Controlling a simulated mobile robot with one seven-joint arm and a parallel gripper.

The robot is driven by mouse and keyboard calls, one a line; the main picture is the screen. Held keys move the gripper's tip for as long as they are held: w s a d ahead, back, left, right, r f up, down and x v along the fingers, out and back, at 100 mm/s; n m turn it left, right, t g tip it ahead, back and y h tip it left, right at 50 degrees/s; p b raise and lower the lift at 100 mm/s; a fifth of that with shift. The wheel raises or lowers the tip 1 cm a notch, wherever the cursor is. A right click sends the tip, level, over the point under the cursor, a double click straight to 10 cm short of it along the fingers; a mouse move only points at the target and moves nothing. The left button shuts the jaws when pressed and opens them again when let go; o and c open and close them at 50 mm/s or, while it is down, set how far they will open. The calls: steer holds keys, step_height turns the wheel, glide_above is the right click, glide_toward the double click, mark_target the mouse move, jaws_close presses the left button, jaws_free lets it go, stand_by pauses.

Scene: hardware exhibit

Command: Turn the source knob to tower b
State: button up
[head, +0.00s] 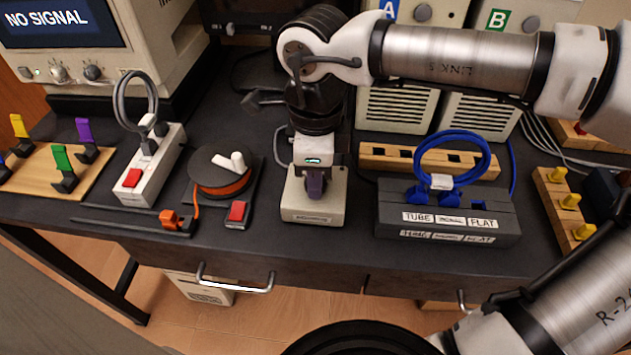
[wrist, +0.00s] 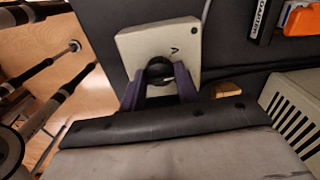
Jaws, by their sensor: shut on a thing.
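The source selector box (head: 300,208) is a small cream box near the table's front edge, under my gripper (head: 316,186). The wrist view shows its top (wrist: 150,42) with one small dark mark and a dark round knob (wrist: 158,68). My gripper's purple fingers (wrist: 160,88) are shut on the knob, one on each side. The knob's pointer is hidden, so its setting cannot be told. Tower A, with a blue label (head: 390,9), and tower B, with a green label (head: 497,19), stand behind. The monitor (head: 45,28) reads "NO SIGNAL".
Left of the box are an orange cable reel (head: 217,172), a white power strip (head: 150,170) and a board with coloured hooks (head: 50,185). Right of it is a dark block (head: 448,222) with a blue cable coil (head: 455,150). A wooden holder (head: 385,158) lies behind.

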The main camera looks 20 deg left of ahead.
steer(key=m+b, duration=0.3)
steer(key=m, duration=0.1)
steer(key=shift+f+m, duration=0.15)
steer(key=shift+m, duration=0.15)
steer(key=shift+m+b, duration=1.05)
steer(key=shift+m, duration=1.55)
steer(key=o, duration=1)
steer(key=shift+c, duration=0.2)
steer(key=shift+r, duration=0.25)
step_height(320, 180, up, 14)
steer(key=p, duration=0.2)
steer(key=shift+f, duration=0.15)
